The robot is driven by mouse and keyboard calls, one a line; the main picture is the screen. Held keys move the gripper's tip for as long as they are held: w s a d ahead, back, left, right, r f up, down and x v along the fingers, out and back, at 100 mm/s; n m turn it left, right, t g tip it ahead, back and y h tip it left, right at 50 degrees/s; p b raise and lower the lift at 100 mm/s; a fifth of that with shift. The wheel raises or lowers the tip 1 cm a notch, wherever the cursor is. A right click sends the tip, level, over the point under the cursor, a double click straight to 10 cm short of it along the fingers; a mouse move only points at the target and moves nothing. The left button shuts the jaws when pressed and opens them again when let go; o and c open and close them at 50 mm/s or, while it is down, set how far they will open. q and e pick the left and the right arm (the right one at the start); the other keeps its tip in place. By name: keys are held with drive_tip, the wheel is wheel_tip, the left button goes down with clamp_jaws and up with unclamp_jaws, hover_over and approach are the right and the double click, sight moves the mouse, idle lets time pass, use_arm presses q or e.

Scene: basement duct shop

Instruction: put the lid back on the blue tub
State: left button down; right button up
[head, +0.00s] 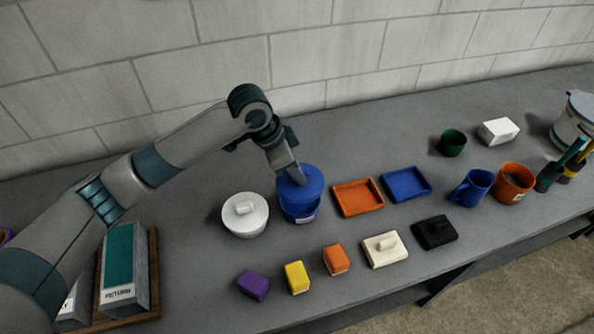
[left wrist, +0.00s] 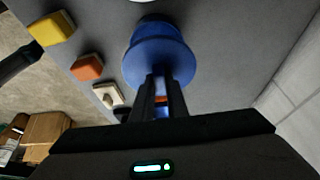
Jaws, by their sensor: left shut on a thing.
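The blue lid (head: 311,184) is over the mouth of the blue tub (head: 301,213), which stands on the grey bench and has a small white label. My left gripper (head: 297,179) reaches down from above and is shut on the lid's grip, which the fingers mostly hide. In the left wrist view, the round blue lid (left wrist: 160,60) is just beyond my left fingers (left wrist: 161,88). I cannot tell whether the lid touches the rim all round or sits slightly above it. My right gripper is not in view.
A white lidded pot (head: 246,220) stands close left of the tub. An orange tray (head: 358,211) and a blue tray (head: 406,197) lie to its right. Small purple (head: 253,284), yellow (head: 296,278) and orange (head: 336,259) blocks are in front. The bench behind is clear.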

use_arm(q)
drive_tip(key=shift+f+b, duration=1.85)
drive_tip(key=shift+b, duration=0.1)
drive_tip(key=shift+f, duration=1.15)
drive_tip(key=shift+r+p, duration=0.1)
drive_tip(key=shift+p, duration=0.55)
drive_tip(key=shift+f+p, duration=0.2)
drive_tip(key=shift+p, duration=0.7)
idle(1.3)
idle(0.4)
drive_tip(key=c, duration=1.2)
unclamp_jaws()
